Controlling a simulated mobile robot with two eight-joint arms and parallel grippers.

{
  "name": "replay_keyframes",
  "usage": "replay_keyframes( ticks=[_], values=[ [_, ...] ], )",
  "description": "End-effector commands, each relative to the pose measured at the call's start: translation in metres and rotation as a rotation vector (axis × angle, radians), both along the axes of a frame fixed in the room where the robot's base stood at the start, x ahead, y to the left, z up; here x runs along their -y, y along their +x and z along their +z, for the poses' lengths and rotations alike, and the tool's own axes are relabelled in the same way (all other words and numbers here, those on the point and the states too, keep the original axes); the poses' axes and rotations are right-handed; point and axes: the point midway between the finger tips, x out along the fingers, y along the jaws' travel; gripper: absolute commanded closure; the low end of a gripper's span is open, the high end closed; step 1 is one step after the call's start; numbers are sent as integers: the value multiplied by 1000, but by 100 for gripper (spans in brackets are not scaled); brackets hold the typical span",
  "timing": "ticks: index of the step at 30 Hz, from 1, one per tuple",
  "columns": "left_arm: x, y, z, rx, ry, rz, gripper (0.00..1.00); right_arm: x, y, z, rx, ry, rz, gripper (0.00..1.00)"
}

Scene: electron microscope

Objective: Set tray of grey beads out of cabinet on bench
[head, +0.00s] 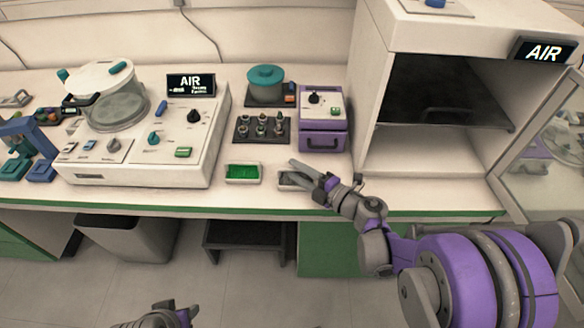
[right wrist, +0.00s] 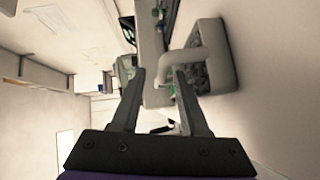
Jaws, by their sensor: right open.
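The tray of grey beads (head: 288,184) sits on the bench near its front edge, partly hidden behind my right gripper (head: 308,172). In the right wrist view the tray (right wrist: 228,55) shows as a pale box with a thick bent handle (right wrist: 188,57) and greyish beads inside. My right gripper is open, with its fingertips close to the handle; I cannot tell whether they touch it. The cabinet (head: 430,168) at the right has its glass door (head: 555,130) open, and its lower space looks empty. My left gripper (head: 165,318) is at the bottom edge, its fingertips unclear.
A tray of green beads (head: 242,174) sits just left of the grey one. Behind are a rack of small vials (head: 262,130), a purple box (head: 322,138) and a teal-lidded pot (head: 265,88). A large coater machine (head: 145,140) fills the left. Bare bench lies before the cabinet.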

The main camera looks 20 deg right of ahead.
Motion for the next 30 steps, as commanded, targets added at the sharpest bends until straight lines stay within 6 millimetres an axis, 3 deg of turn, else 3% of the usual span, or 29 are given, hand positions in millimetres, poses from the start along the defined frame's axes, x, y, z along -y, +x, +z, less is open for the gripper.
replay_keyframes(
  ticks=[6,12,16,19,25,28,30],
  values=[
    [0,0,3,1,0,0,50,28,-42,6,0,-1,-5,56],
    [0,0,5,2,0,0,50,46,-70,10,0,-1,-4,56],
    [0,0,6,2,0,0,50,51,-78,13,1,3,-7,56],
    [0,0,6,2,0,0,50,55,-74,26,18,38,-60,56],
    [0,0,6,2,0,0,50,88,-54,81,31,296,-424,56],
    [0,0,6,2,0,0,50,112,-62,86,-51,478,-658,56],
    [0,0,6,2,0,0,50,123,-76,75,-154,600,-812,56]
  ],
)
